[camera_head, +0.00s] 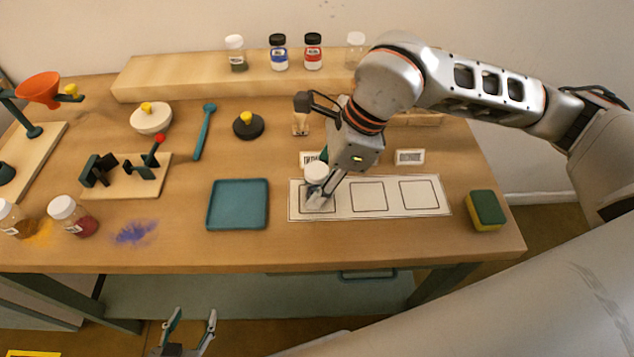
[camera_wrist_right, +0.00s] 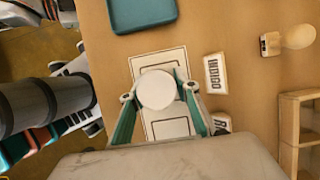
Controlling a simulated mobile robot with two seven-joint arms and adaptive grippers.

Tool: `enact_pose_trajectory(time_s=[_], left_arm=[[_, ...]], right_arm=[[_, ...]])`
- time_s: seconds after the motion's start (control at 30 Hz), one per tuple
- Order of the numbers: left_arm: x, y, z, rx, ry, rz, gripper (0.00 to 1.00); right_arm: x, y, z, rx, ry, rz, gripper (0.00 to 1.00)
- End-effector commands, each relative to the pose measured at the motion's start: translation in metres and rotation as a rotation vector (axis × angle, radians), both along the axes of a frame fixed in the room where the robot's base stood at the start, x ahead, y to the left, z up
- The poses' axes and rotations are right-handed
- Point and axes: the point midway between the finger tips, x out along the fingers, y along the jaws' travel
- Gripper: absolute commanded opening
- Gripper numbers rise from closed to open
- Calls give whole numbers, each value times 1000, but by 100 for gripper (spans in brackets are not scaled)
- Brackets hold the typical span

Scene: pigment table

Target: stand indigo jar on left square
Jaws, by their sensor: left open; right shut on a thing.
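A white-lidded jar (camera_head: 316,172) is between the fingers of my right gripper (camera_head: 322,190), which is shut on it. The jar is upright at the left square of the white three-square mat (camera_head: 335,211); I cannot tell whether its base touches the mat. Its contents and label are hidden, so its pigment does not show. In the right wrist view the round white lid (camera_wrist_right: 157,90) covers part of the mat (camera_wrist_right: 145,65), beside a card reading INDIGO (camera_wrist_right: 214,72). My left gripper (camera_head: 192,328) is open and empty, below the table's front edge.
A teal tray (camera_head: 238,204) lies left of the mat and a green-yellow sponge (camera_head: 486,210) right of it. Several jars stand on the back shelf (camera_head: 190,77). Two white-lidded jars (camera_head: 72,216) and blue powder (camera_head: 134,232) are at left. The middle and right squares are empty.

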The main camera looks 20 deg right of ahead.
Motion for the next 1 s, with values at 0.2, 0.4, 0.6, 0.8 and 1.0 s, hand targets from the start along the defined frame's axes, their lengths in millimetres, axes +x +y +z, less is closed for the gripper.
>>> enact_pose_trajectory(time_s=[0.2, 0.4, 0.6, 0.8, 1.0], left_arm=[[0, 0, -2, 2, 0, 0, 50], [0, 1, -1, 2, -1, 0, 50], [2, 1, 3, 1, -5, 0, 50], [2, 0, 3, -2, -4, 1, 50], [1, 0, 3, -3, -3, 1, 50]], right_arm=[[0, 0, -3, 0, 0, 0, 48], [0, 0, -3, 0, 0, 0, 48], [0, 0, 2, 0, -1, 0, 48], [-1, -11, 27, 0, -7, -3, 48], [-5, -26, 67, -1, -6, -3, 48]])
